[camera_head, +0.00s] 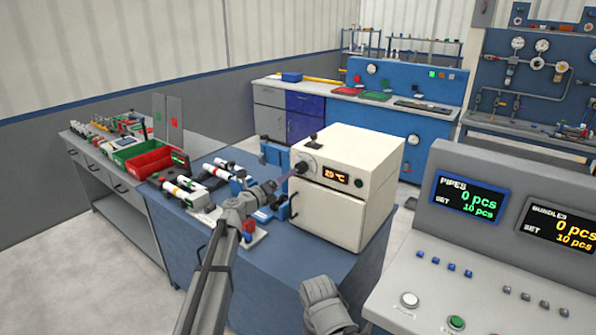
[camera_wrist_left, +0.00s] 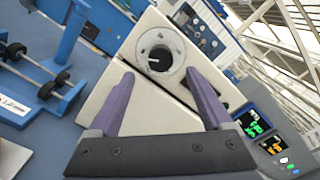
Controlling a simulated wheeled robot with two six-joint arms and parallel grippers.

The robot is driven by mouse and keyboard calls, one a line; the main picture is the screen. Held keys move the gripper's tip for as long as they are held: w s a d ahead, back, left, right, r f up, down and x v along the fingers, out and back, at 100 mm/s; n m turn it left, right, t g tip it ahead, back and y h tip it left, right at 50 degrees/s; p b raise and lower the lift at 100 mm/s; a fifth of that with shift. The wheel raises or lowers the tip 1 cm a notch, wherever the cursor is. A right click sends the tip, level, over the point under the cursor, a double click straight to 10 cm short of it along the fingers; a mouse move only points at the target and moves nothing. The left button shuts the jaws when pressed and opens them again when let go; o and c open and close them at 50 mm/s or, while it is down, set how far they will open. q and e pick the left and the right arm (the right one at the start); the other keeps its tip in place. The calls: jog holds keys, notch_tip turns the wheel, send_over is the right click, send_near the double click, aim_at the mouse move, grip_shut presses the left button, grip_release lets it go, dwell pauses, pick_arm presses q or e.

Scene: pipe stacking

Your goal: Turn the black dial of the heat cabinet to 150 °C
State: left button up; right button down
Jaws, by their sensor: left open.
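The cream heat cabinet (camera_head: 375,195) stands on the blue bench. Its display (camera_head: 335,175) seems to read 20 °C, though the digits are small. The black dial (camera_head: 301,168) is at the upper left of its front. In the left wrist view the dial (camera_wrist_left: 159,58) sits in a pale round scale with a white pointer mark; the scale numbers are unreadable. My left gripper (camera_head: 287,185) is open, its two purple fingers (camera_wrist_left: 160,77) pointing at the dial with a finger on either side in the picture. I cannot tell whether they touch it.
A small black item (camera_head: 313,140) is on top of the cabinet. A blue stand (camera_head: 274,158) and white pipe fixtures (camera_head: 186,186) are to its left, with red (camera_head: 155,162) and green bins beyond. A grey console (camera_head: 490,240) with counters stands at the right.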

aim_at(299, 169)
pick_arm(q)
jog(key=x, duration=0.8)
jog(key=shift+s, duration=0.15)
grip_shut()
dwell(0.5)
jog(key=shift+m, duration=0.3)
